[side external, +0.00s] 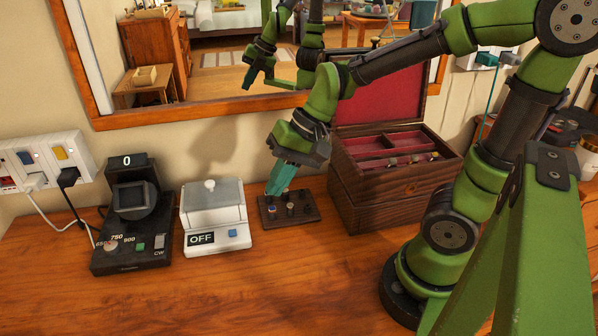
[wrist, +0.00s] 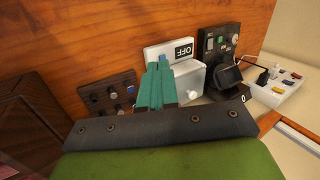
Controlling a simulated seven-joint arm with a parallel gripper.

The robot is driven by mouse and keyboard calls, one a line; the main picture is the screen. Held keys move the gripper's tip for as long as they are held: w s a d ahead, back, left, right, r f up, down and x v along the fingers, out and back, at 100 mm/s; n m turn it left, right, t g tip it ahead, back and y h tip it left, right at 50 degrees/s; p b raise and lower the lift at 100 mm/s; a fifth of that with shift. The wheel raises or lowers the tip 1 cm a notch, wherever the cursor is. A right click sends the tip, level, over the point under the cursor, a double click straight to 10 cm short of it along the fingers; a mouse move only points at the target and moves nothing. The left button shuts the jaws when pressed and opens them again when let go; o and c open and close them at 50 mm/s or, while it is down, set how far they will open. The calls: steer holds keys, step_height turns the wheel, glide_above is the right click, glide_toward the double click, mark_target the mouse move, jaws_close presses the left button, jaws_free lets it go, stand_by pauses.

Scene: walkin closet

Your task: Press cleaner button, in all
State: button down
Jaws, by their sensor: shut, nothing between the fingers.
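The cleaner (side external: 214,214) is a small white box with a knobbed lid, a display reading OFF and a blue button (side external: 233,233) on its front. In the wrist view the cleaner (wrist: 190,76) lies just beyond my fingers, with its OFF display upside down. My gripper (side external: 271,192) has teal fingers, closed together and empty. It hangs to the right of the cleaner, above the dark wooden block, apart from the button. In the wrist view the tips of my gripper (wrist: 157,68) partly cover the cleaner's front near the blue button (wrist: 161,58).
A dark wooden block (side external: 306,217) with small pegs stands right of the cleaner. An open red-lined wooden box (side external: 375,192) is farther right. A black device (side external: 140,257) with a dial and buttons stands left, beside a white power strip (side external: 30,152). The front of the table is clear.

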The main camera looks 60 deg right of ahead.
mark_target(233, 233)
steer(key=w+a+f+m+t+y, duration=0.1)
steer(key=w+f+m+y, duration=0.2)
steer(key=w+m, duration=0.5)
steer(key=w+f, duration=0.1)
steer(key=w, duration=0.2)
steer(key=shift+a+f, duration=0.15)
steer(key=shift+a, duration=0.25)
steer(key=shift+f, duration=0.1)
steer(key=shift+f, duration=4.35)
steer(key=shift+f, duration=0.4)
